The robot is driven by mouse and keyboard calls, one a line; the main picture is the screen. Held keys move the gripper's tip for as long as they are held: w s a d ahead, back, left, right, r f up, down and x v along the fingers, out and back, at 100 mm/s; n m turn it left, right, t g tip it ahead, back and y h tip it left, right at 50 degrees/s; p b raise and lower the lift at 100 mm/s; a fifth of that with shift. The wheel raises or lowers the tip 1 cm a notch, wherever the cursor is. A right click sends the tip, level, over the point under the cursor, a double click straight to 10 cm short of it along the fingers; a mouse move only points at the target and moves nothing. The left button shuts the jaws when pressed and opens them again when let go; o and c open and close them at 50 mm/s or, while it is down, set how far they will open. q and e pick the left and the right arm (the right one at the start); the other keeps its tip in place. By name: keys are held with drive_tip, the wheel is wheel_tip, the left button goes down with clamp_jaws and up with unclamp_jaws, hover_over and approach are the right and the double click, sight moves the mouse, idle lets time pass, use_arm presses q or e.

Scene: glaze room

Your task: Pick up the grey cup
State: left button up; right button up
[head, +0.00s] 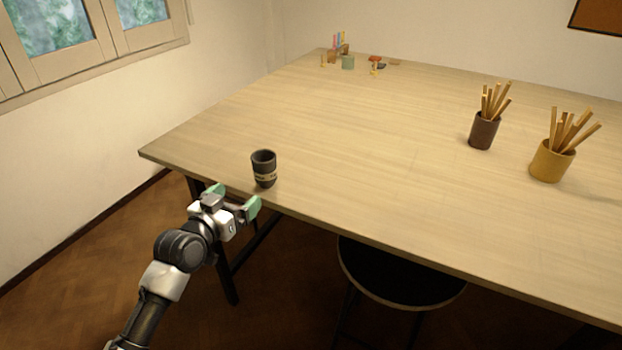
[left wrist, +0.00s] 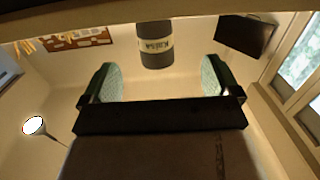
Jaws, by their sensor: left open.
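The grey cup (head: 264,168) is dark grey with a pale lettered band. It stands upright near the front left edge of the wooden table (head: 370,170). My left gripper (head: 236,197) is open and empty at the table edge, just in front of the cup and apart from it. In the left wrist view the cup (left wrist: 155,45) appears beyond the gap between the two green-padded fingers (left wrist: 162,78), roughly centred. That picture looks upside down. My right gripper is not in view.
A dark brown pot (head: 484,132) and an ochre pot (head: 551,160), both with wooden sticks, stand at the right. A round stool (head: 400,278) stands by the front edge. The table around the cup is clear.

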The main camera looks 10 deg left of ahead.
sight(257, 169)
use_arm(q)
drive_tip(key=shift+m+h, duration=0.3)
drive_tip(key=shift+h, duration=0.2)
drive_tip(key=w+d+r, duration=0.1)
drive_tip(key=w+d, duration=0.1)
drive_tip(key=w, duration=0.1)
drive_tip(key=w+d+r, duration=0.1)
drive_tip(key=w, duration=0.1)
drive_tip(key=shift+r, duration=0.35)
drive_tip(key=shift+w+d+r+p, duration=0.1)
drive_tip(key=shift+w+p, duration=0.2)
drive_tip(key=shift+w, duration=0.25)
drive_tip(key=x, duration=0.4)
drive_tip(key=shift+w, duration=0.3)
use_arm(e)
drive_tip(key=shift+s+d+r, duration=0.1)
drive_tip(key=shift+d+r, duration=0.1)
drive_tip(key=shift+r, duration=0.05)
use_arm(q)
drive_tip(key=shift+s, duration=0.1)
drive_tip(key=c, duration=1.1)
